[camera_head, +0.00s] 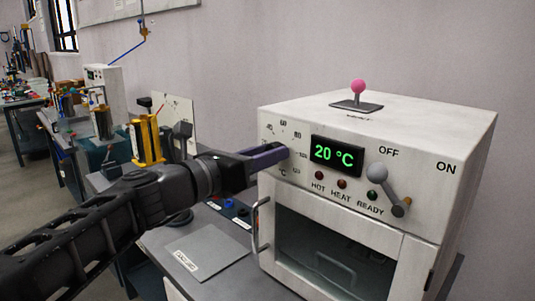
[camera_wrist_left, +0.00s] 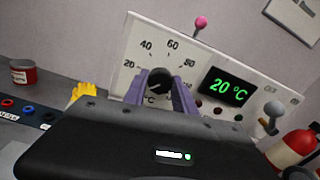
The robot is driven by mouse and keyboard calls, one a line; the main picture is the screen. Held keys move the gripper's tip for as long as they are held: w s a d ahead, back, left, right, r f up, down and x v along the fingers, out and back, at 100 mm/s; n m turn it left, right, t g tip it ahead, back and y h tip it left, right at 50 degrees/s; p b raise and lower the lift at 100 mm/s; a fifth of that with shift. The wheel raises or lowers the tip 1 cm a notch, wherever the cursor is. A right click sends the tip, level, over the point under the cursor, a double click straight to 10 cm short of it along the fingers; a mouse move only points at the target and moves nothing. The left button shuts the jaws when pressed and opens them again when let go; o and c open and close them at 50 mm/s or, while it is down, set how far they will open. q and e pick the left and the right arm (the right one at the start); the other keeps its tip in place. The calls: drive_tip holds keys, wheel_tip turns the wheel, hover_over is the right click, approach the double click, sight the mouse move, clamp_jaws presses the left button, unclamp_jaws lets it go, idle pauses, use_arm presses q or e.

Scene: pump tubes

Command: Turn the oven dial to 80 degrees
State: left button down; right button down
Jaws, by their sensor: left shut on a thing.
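The white oven (camera_head: 378,130) stands on the bench, and its display (camera_head: 337,154) reads 20 °C in green. The dial (camera_wrist_left: 159,82) is a dark knob among scale numbers such as 20, 40, 60 and 80 on the panel. My left gripper (camera_head: 268,155) reaches the oven's front panel at the dial. In the left wrist view its two purple fingers (camera_wrist_left: 160,92) are shut on the dial, one on each side. In the head view the gripper hides the dial itself. My right gripper is in neither view.
A grey lever (camera_head: 389,188) sits between OFF and ON, with red and green lamps beside it. The oven door handle (camera_head: 261,225) sticks out below my gripper. A pink ball (camera_head: 358,86) tops the oven. A grey plate (camera_head: 207,251) and yellow-framed device (camera_head: 146,140) are at left.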

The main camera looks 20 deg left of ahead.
use_arm(q)
drive_tip(key=shift+m, duration=0.3)
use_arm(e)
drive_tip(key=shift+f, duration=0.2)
use_arm(q)
drive_tip(key=m+b, duration=1.9)
drive_tip(key=m, duration=1.5)
drive_tip(key=shift+d+f+m+y, duration=0.1)
drive_tip(key=shift+f+m+y, duration=0.05)
drive_tip(key=shift+m+y, duration=0.2)
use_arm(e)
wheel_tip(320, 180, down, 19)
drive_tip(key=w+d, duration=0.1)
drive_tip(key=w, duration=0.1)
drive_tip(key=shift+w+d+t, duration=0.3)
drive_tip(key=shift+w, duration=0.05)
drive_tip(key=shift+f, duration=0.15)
